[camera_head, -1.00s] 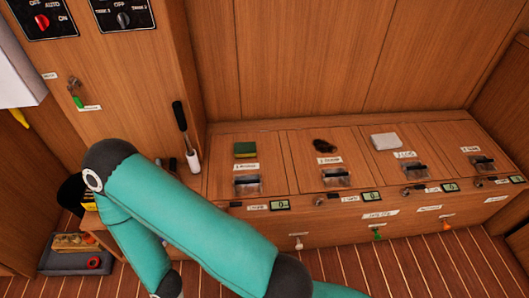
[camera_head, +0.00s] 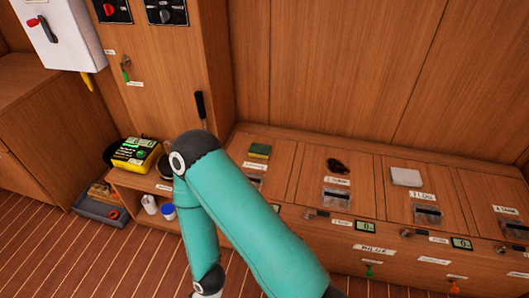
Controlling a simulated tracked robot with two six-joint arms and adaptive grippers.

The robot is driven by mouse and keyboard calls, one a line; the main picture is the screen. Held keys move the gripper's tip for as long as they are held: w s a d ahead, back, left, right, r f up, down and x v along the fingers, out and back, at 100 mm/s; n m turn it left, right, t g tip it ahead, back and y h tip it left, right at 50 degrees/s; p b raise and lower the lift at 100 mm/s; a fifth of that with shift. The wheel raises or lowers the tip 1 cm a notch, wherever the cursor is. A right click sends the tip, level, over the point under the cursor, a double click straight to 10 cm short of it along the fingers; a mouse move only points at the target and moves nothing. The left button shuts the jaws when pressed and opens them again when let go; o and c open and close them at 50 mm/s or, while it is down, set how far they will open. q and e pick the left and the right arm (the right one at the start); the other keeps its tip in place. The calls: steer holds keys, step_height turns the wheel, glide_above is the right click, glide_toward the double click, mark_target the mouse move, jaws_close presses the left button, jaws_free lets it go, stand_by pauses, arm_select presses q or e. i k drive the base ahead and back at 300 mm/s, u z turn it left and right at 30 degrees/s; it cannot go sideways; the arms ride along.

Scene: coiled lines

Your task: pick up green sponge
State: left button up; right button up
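The green sponge (camera_head: 259,151) is a small block, green on top with a yellowish edge. It lies on the leftmost panel of the long wooden counter (camera_head: 285,152), towards the back. One of my teal arms crosses the lower middle of the view, its bent elbow left of the sponge and its forearm hanging down to the bottom edge. This arm hides part of the counter's left end. Neither gripper's fingers can be seen. Nothing visible touches the sponge.
A dark clump (camera_head: 337,166) and a pale grey folded cloth (camera_head: 405,176) lie on panels further right. A black-handled lever (camera_head: 200,105) stands left of the sponge. A yellow-and-black device (camera_head: 136,154), a white cup (camera_head: 149,204) and a blue-lidded jar (camera_head: 169,211) are at the left.

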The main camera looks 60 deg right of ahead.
mark_target(262, 151)
steer(key=z, duration=0.4)
steer(key=i, duration=0.9)
steer(key=z, duration=0.9)
steer(key=i, duration=0.45)
steer(key=z, duration=0.1)
steer(key=k, duration=0.85)
steer(key=z, duration=0.2)
steer(key=i, duration=0.85)
steer(key=u, duration=0.1)
